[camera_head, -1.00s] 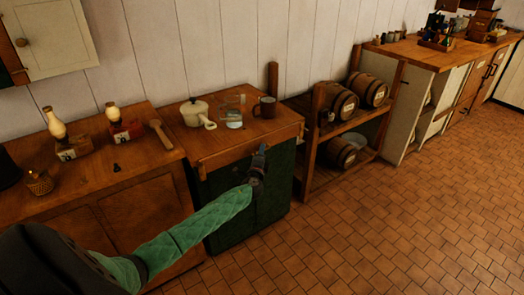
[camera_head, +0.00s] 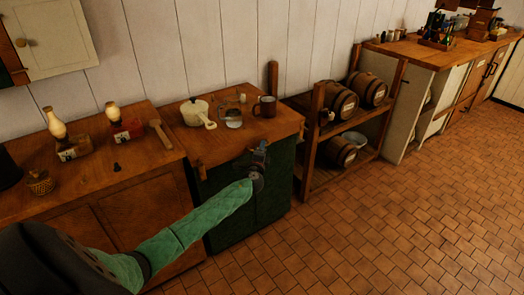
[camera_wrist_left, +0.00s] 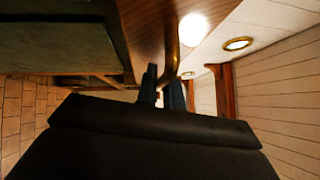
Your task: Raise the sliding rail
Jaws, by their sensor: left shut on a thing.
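The sliding rail (camera_head: 215,161) appears as a wooden strip along the front edge of the counter above the green cabinet. My left gripper (camera_head: 257,152) is at this front edge, right of its middle, and shut on the rail. In the left wrist view, the fingers (camera_wrist_left: 163,92) close around the lower end of a narrow, curved, brownish bar (camera_wrist_left: 172,55), which looks like part of the rail. The gripper hides the exact grip and part of the rail. My right gripper is not in view.
A white pot (camera_head: 196,112), a glass jar (camera_head: 233,118) and a dark mug (camera_head: 266,106) stand on the counter behind the rail. A barrel rack (camera_head: 312,150) stands close on the right. Two lamps (camera_head: 57,124) and a mallet (camera_head: 160,134) are on the left counter. The tiled floor (camera_head: 400,225) is clear.

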